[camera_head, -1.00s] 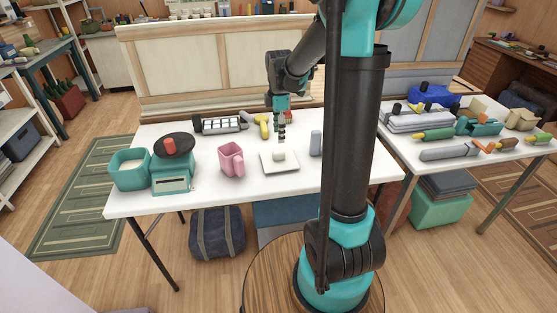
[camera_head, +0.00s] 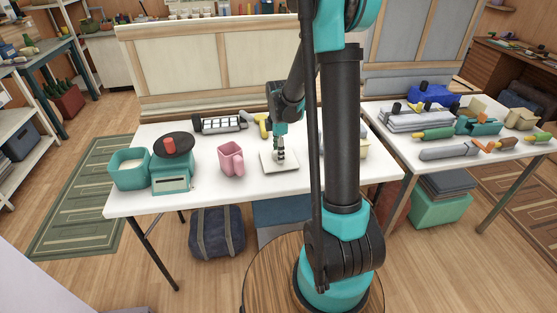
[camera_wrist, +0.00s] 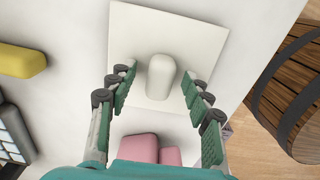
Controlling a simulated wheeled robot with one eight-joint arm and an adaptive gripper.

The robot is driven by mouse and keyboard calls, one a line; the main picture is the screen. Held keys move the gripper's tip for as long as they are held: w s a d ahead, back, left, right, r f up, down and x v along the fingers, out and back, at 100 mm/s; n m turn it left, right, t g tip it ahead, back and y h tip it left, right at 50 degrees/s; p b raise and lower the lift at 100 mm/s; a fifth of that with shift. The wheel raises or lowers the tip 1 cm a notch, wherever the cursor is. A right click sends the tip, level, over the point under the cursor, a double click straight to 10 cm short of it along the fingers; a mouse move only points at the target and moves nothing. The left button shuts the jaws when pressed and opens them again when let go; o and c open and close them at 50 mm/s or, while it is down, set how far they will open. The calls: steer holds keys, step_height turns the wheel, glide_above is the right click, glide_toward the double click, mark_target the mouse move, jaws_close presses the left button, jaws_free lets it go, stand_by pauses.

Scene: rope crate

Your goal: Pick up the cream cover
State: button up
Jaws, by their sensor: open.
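The cream cover (camera_head: 270,168) is a flat square plate with a rounded upright knob in its middle. It lies on the white table, and it fills the upper middle of the wrist view (camera_wrist: 137,30). My gripper (camera_head: 279,155) is low over the cover. In the wrist view its two fingers (camera_wrist: 160,80) are open, one on each side of the knob (camera_wrist: 161,77), with a gap visible on both sides. In the head view the fingers partly hide the knob.
A pink mug (camera_head: 230,159) stands left of the cover. Further left are a teal box (camera_head: 171,176) with a black disc and a teal bin (camera_head: 128,168). My arm hides part of the table's right side.

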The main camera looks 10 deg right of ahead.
jaws_close()
steer(key=shift+r, duration=0.1)
stand_by(0.3)
